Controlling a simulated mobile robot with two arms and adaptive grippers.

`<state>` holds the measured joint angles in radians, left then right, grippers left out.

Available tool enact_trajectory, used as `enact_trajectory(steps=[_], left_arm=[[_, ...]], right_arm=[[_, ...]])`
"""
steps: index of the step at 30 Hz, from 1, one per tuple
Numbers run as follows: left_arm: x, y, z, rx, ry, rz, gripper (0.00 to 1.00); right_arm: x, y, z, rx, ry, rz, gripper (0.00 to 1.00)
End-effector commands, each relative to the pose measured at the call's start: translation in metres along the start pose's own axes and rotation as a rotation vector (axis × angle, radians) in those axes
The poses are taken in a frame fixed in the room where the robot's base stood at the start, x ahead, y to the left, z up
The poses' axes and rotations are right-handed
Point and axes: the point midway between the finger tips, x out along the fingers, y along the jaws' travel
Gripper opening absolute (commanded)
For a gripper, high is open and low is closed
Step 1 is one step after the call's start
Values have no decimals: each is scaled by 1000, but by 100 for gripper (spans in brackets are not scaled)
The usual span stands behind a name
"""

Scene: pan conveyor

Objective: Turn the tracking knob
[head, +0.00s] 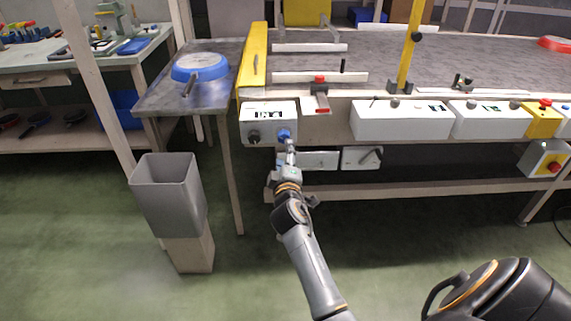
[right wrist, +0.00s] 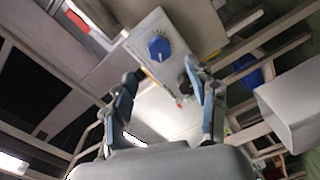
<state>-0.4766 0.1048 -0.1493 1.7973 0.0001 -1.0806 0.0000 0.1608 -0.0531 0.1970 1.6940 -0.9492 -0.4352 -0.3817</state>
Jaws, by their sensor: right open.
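A blue knob (head: 284,134) sits on the front of a white control box (head: 258,112) at the conveyor's left end. A black knob (head: 253,137) is to its left on the same box. My right gripper (head: 289,147) is just in front of the blue knob and overlaps its lower part in the head view. In the right wrist view the blue knob (right wrist: 159,48) shows with scale marks around it, just beyond the fingertips. My right gripper (right wrist: 161,74) is open there, with nothing between its fingers. My left gripper is not in view.
A blue pan (head: 200,66) rests on the metal side table (head: 160,98). A grey bin (head: 168,190) stands on the left. Other white control boxes (head: 400,120) and a red-topped clamp (head: 320,95) line the conveyor's front edge. The green floor in front is mostly clear.

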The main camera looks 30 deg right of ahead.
Motion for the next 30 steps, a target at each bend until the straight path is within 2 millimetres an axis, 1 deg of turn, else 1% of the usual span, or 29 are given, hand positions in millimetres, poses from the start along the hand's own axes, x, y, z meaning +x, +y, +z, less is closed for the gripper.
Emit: enact_trajectory(steps=[1, 3, 6, 9, 26, 29, 30], left_arm=[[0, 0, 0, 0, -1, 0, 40], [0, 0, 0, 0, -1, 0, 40], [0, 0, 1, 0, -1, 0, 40], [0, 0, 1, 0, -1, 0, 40], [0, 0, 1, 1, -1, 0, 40], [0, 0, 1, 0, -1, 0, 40], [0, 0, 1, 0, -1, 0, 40]], right_arm=[[-11, -1, 1, 0, -1, -2, 58], [-22, -1, 1, 1, -2, -2, 58], [-33, -1, 1, 1, -1, -1, 58], [-39, 0, 0, 1, -1, 0, 58], [-40, 0, 0, 0, -1, -1, 58], [-44, -11, 5, 17, -8, -30, 58], [-48, -22, 9, 36, -16, -59, 58]])
